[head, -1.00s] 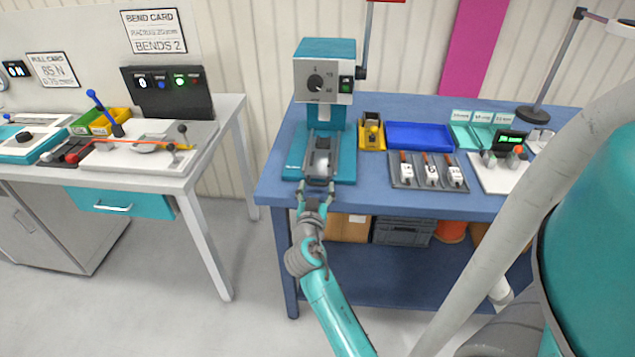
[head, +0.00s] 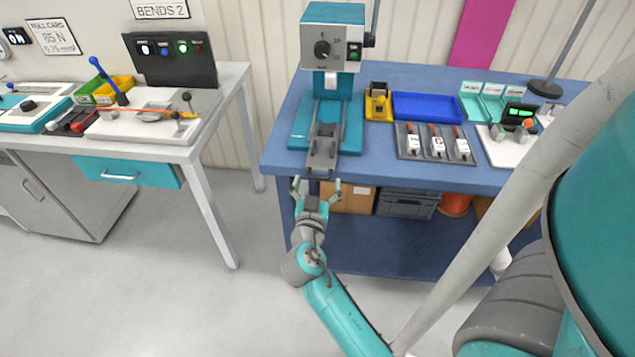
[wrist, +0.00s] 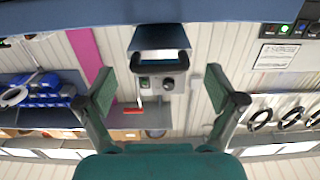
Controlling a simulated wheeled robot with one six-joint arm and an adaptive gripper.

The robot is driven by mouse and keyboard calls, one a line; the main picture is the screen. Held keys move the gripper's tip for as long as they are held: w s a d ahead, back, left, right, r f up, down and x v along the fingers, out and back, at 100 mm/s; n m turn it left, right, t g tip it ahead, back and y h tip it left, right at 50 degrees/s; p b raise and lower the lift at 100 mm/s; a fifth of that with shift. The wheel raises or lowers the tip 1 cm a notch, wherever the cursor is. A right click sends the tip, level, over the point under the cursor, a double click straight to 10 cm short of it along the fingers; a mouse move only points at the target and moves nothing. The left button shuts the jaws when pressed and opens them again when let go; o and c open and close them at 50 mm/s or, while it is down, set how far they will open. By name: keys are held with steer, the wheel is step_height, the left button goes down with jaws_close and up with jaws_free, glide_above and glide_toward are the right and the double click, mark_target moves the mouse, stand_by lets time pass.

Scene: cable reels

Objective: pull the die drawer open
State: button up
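The die drawer (head: 320,158) is the grey slide in the base of the teal press (head: 298,140) on the blue bench. It sticks out past the front of the base, toward the bench edge. My gripper (head: 317,187) is open and empty just in front of the drawer's end, with one finger to each side and a gap to the drawer. In the wrist view, which looks upside down, the drawer's end (wrist: 158,37) shows above and between the spread fingers (wrist: 158,92). I cannot see either finger touching it.
A yellow holder (head: 378,105), a blue tray (head: 427,106) and a grey rack (head: 437,142) stand right of the press. The left bench has a teal drawer (head: 125,172). A grey crate (head: 406,204) sits under the blue bench. Floor between the benches is clear.

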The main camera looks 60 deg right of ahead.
steer(key=v, duration=1.2)
stand_by(0.3)
stand_by(0.4)
steer(key=s+a+f+n+t+y, duration=0.5)
steer(key=s+a+f+n+y, duration=0.1)
steer(key=a+f+n+y, duration=0.55)
steer(key=s+a+r+n+t+y, duration=0.1)
steer(key=s+a+r+y, duration=0.1)
steer(key=s, duration=0.5)
steer(key=s+a+r+n+t+y, duration=0.1)
steer(key=s+a+r+y, duration=0.2)
steer(key=s+a+r, duration=0.2)
steer(key=shift+s+a+t, duration=0.4)
steer(key=shift+s+a, duration=0.7)
steer(key=shift+s, duration=0.15)
